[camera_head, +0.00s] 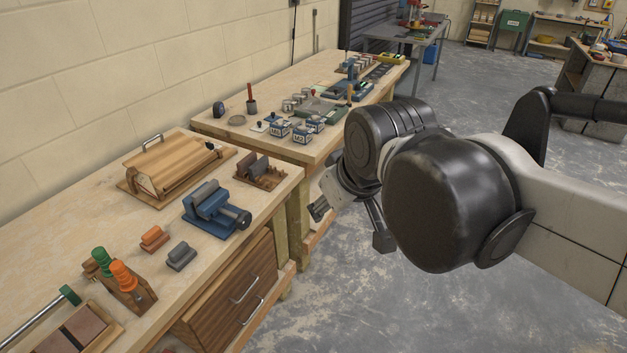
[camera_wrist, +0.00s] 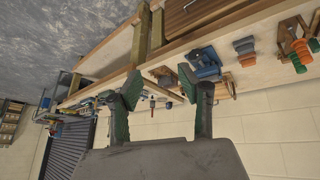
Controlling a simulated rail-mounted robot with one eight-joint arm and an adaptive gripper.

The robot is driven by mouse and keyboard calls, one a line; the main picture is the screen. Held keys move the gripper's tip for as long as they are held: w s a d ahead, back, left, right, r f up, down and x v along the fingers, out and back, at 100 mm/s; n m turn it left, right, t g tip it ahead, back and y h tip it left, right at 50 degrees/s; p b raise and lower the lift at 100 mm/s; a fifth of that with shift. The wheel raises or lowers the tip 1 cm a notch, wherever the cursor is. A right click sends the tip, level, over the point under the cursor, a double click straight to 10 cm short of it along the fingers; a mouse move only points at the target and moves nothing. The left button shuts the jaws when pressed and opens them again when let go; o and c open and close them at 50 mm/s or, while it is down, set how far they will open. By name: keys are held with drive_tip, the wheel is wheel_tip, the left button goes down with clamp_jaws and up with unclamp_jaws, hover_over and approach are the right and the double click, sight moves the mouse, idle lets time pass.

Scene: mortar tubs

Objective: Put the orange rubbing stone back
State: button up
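The orange rubbing stone (camera_head: 154,239) lies on the near workbench, left of the blue vise and behind a grey stone (camera_head: 181,256) of similar shape. It also shows in the wrist view (camera_wrist: 246,58), to the right of my fingers. A dark brown slotted wooden rack (camera_head: 260,172) stands on the same bench, to the right of and behind the vise; whether its slots are all empty is hard to tell. My gripper (camera_head: 350,224) is over the floor, beyond the bench's front edge. Its fingers are spread with nothing between them in the wrist view (camera_wrist: 159,84).
The blue vise (camera_head: 215,209) stands between the stones and the rack. A wooden roll-top box (camera_head: 175,166), a block with green and orange handles (camera_head: 128,287) and a shallow tray (camera_head: 83,329) share the bench. A second bench (camera_head: 275,86) beyond holds several tins and tools.

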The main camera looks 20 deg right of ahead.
drive_tip(key=s+f+m, duration=0.1)
drive_tip(key=s+d+f+m, duration=0.1)
drive_tip(key=s, duration=0.1)
drive_tip(key=s+d+f+m, duration=0.1)
drive_tip(key=shift+s+d+t, duration=0.15)
drive_tip(key=shift+d+t, duration=0.05)
drive_tip(key=shift+t, duration=0.2)
